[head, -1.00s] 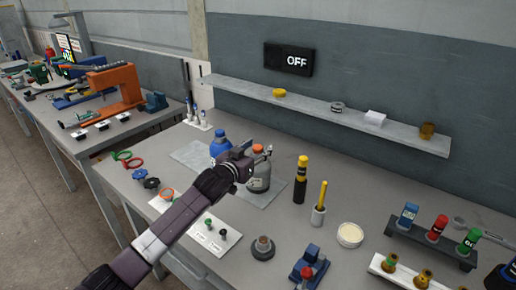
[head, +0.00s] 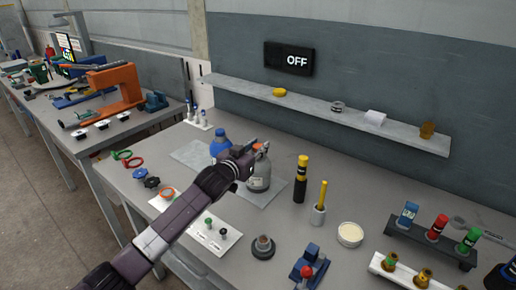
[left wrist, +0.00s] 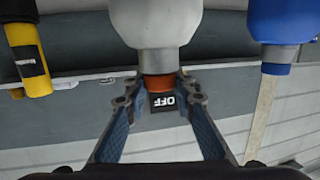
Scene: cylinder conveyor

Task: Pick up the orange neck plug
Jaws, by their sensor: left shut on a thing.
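The orange neck plug (left wrist: 157,82) sits in the neck of the grey bottle (head: 259,179). In the left wrist view the picture is upside down, with the bottle (left wrist: 157,22) above the plug. My left gripper (head: 260,148) reaches in from the left at the bottle's top, and its two fingertips (left wrist: 158,86) are shut on the plug from both sides. In the head view the fingers hide most of the plug, and only a bit of orange shows. The bottle stands upright on a grey mat. My right gripper is not in view.
A blue bottle (head: 219,142) stands close on the left. A yellow-and-black bottle (head: 301,182) and a holder with a yellow rod (head: 319,205) stand to the right. A wall shelf (head: 320,106) runs behind. Small parts lie on white cards in front.

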